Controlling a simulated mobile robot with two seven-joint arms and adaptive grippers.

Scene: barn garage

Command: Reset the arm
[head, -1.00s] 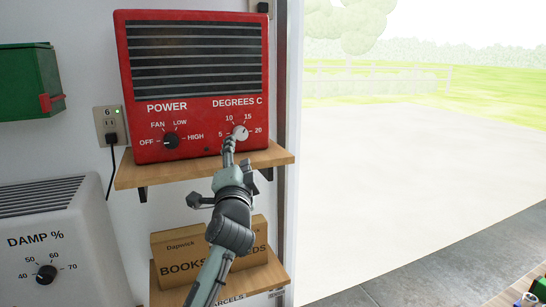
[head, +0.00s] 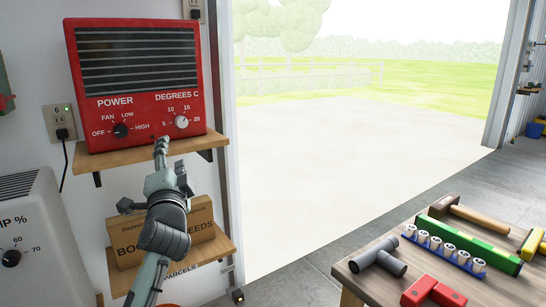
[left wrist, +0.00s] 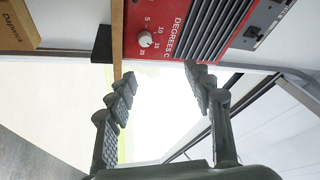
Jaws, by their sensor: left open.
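My left gripper (head: 161,142) is in front of the shelf edge, just below and left of the DEGREES C knob (head: 181,122) on the red heater (head: 135,60). In the left wrist view its two fingers (left wrist: 162,82) stand apart with nothing between them. The knob (left wrist: 145,39) shows there beyond the fingertips, clear of them. The knob's exact setting is too small to read surely. The POWER knob (head: 120,131) is to the left on the heater. My right gripper is not in view.
The heater stands on a wooden shelf (head: 112,158). A cardboard box (head: 122,240) sits on a lower shelf, partly behind my arm. A white dehumidifier (head: 30,240) is at left. A table (head: 375,285) with pipe pieces, red blocks and a hammer is at lower right. The doorway is open.

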